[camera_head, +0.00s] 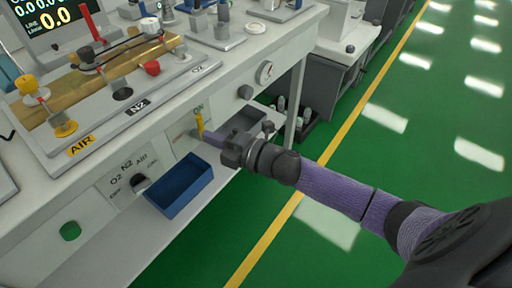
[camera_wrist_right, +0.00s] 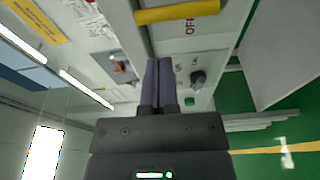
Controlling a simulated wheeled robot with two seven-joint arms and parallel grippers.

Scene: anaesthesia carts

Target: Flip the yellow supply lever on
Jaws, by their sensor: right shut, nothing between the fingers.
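The yellow supply lever (camera_head: 200,124) is on the front panel of the white cart, near a green "ON" mark. In the head view it stands roughly upright, its upper end close to that mark. In the right wrist view the yellow lever (camera_wrist_right: 178,12) crosses the top of the picture, beside a red "OFF" mark. My right gripper (camera_head: 207,137) is shut and empty, its purple fingers just right of the lever's lower part. In the right wrist view the shut gripper (camera_wrist_right: 159,64) points toward the panel below the lever; contact cannot be told. My left gripper is not in view.
A blue open bin (camera_head: 180,186) hangs on the cart front, left of my right gripper. A selector knob (camera_head: 139,183) and a round gauge (camera_head: 265,71) are on the same front. The cart top holds a gas panel with levers. Green floor lies open at right.

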